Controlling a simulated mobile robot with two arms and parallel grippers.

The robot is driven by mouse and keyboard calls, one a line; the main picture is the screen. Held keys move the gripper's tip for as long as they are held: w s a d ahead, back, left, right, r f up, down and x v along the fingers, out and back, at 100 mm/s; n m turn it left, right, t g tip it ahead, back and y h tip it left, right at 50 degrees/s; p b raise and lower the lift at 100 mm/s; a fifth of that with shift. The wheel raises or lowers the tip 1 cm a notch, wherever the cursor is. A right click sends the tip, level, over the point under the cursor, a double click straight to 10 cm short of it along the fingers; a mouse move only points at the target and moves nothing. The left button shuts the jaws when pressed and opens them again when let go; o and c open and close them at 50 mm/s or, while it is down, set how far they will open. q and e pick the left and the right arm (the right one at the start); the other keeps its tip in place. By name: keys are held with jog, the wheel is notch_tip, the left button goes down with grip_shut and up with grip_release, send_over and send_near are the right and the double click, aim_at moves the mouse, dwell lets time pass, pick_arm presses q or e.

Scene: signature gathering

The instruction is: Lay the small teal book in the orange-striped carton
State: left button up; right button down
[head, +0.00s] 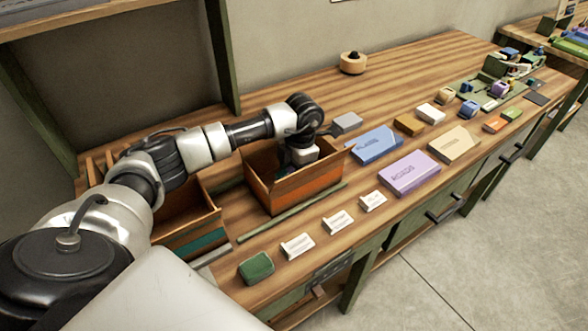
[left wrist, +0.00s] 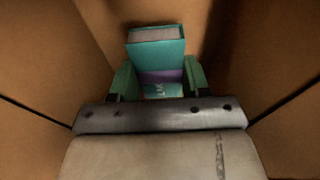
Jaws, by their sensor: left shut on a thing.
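The orange-striped carton (head: 308,189) stands open on the bench in the middle of the head view. My left arm reaches over its rim, and my left gripper (head: 288,168) is down inside it. In the left wrist view my left gripper (left wrist: 158,76) is shut on the small teal book (left wrist: 157,48), with a green finger on either side. The book has a purple band and pale page edges. Brown carton walls (left wrist: 38,60) surround it. I cannot tell whether the book touches the carton floor. My right gripper is not in view.
A teal-striped carton (head: 205,240) stands to the left. Small white cards (head: 338,222) and a green block (head: 256,267) lie along the front edge. Purple (head: 409,174), blue (head: 374,145) and tan (head: 454,144) books lie to the right.

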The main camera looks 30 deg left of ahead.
pick_arm(q)
jog(key=shift+f+b, duration=0.45)
jog(key=shift+f, duration=0.15)
jog(key=o, duration=1)
notch_tip(320, 180, up, 17)
jog(key=p, duration=1.1)
